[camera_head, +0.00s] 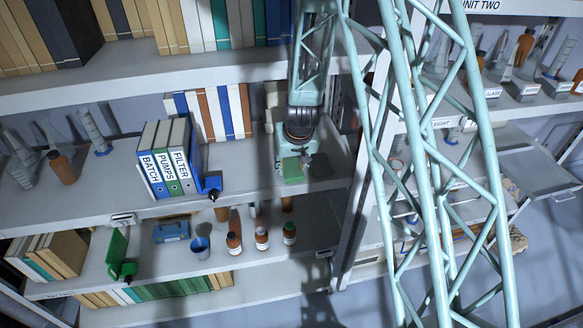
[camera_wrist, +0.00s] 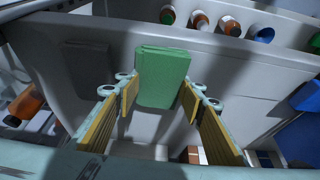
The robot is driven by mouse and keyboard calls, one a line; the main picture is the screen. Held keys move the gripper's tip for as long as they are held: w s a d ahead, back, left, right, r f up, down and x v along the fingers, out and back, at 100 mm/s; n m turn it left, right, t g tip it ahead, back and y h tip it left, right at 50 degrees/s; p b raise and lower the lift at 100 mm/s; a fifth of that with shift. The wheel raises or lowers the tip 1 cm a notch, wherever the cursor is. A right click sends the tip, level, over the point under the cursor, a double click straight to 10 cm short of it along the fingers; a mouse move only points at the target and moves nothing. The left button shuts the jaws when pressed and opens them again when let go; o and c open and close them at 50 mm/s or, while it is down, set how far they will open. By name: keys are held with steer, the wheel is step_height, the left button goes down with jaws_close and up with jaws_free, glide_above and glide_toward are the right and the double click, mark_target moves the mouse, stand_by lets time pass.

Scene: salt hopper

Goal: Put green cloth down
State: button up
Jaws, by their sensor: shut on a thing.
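The green cloth (camera_head: 293,172) is a folded flat pad at the right part of the middle shelf (camera_head: 250,188) in the head view. It also shows in the wrist view (camera_wrist: 162,75), at the tips of my fingers. My gripper (camera_wrist: 160,92) is shut on the cloth, with a yellow-padded finger on each side. In the head view my gripper (camera_head: 293,155) points down over the shelf. I cannot tell whether the cloth touches the shelf surface.
Binders (camera_head: 168,172) labelled BATCH, PUMPS and FILTER stand left on that shelf, beside a blue object (camera_head: 211,184). A dark grey flat item (camera_wrist: 88,65) lies beside the cloth. Brown bottles (camera_head: 262,236) stand on the shelf below. A shelf upright is close on the right.

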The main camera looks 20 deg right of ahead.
steer(key=shift+f, duration=0.2)
steer(key=o, duration=0.9)
steer(key=shift+r, duration=0.1)
steer(key=shift+v, duration=1.05)
steer(key=p+v, duration=0.4)
steer(key=v, duration=0.6)
steer(key=shift+r, duration=0.1)
